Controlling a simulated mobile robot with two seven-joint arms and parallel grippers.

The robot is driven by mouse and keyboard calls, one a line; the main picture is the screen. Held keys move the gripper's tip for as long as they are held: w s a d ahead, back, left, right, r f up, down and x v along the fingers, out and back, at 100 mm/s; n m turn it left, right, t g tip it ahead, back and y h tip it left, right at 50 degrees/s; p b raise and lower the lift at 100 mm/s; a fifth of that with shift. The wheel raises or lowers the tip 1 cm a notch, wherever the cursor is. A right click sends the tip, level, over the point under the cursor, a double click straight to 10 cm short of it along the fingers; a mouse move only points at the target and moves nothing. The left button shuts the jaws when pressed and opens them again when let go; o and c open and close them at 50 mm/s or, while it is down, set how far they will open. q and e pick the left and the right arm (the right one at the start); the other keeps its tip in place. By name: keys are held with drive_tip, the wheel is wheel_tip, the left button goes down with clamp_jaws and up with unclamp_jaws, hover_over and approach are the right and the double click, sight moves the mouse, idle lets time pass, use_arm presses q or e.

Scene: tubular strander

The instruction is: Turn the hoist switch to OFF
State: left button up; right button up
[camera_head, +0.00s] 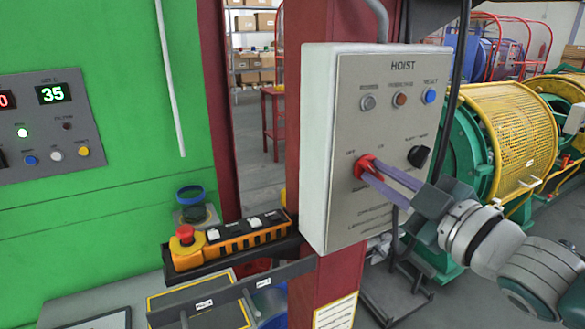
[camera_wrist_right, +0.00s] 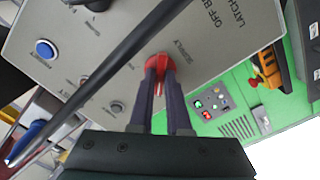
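The grey hoist box (camera_head: 385,75) is marked HOIST and stands on a red post. Its red rotary switch (camera_head: 363,161) sits low on the left of the panel, with small lettering around it. My right gripper (camera_head: 368,172) reaches in from the right, its two long purple-grey fingers at the switch. In the right wrist view the red switch (camera_wrist_right: 161,64) shows between and just beyond the fingertips (camera_wrist_right: 160,75), which close on its sides. The fingers cover part of the knob, so I cannot tell which mark it points to. My left gripper is not in view.
A black knob (camera_head: 418,156) sits right of the switch, below a blue RESET button (camera_head: 429,95). A black cable (camera_head: 456,80) hangs in front of the box's right side. A yellow pendant (camera_head: 230,240) with a red button lies on a shelf at left.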

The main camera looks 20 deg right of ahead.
drive_tip(key=o, duration=0.4)
drive_tip(key=shift+s+d+b, duration=0.2)
drive_tip(key=shift+s+b, duration=0.25)
drive_tip(key=shift+s, duration=2.05)
drive_tip(key=shift+s+d+b, duration=0.2)
drive_tip(key=shift+s+b, duration=0.25)
drive_tip(key=shift+s, duration=2)
